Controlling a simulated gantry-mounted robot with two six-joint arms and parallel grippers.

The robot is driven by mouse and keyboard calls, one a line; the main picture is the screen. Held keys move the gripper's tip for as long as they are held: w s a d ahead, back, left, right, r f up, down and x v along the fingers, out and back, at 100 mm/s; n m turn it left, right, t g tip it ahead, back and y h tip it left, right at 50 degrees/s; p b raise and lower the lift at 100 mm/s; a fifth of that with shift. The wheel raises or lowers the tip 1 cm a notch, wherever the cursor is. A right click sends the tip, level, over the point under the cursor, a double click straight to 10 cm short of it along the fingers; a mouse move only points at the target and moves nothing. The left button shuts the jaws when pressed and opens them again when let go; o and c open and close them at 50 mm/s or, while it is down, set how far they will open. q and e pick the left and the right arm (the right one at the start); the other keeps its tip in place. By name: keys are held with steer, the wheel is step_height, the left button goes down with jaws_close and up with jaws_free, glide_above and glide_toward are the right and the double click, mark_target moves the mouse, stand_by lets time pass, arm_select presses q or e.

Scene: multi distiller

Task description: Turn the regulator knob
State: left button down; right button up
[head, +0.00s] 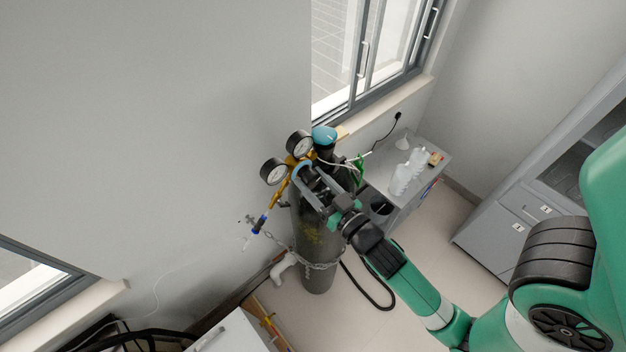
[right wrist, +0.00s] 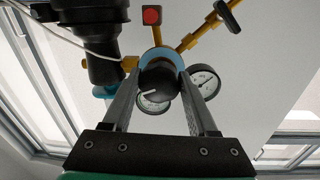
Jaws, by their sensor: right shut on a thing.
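In the head view my right gripper (head: 313,183) reaches the regulator from the lower right and mostly hides the knob. The brass regulator carries two round gauges (head: 274,171) (head: 300,144) and sits at the top of a dark gas cylinder (head: 318,276). My left gripper is not in view.
A second cylinder with a blue cap (head: 324,135) stands just behind. A chain (head: 316,265) goes around the front cylinder. A grey cabinet (head: 428,178) with plastic bottles (head: 400,181) stands to the right.

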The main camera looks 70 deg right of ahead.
steer(key=n, duration=0.3)
steer(key=shift+n+p, duration=0.3)
steer(key=shift+p, duration=0.1)
steer(key=n+p, duration=0.1)
steer(key=n, duration=0.1)
steer(key=shift+r+n+t, duration=0.1)
steer(key=shift+n+t, duration=0.2)
steer(key=shift+n, duration=0.1)
steer(key=n+p, duration=0.2)
steer(key=n, duration=0.4)
steer(key=shift+n+t, duration=0.3)
steer(key=o, duration=1.4)
steer(key=shift+s, duration=0.1)
steer(key=shift+c, duration=0.2)
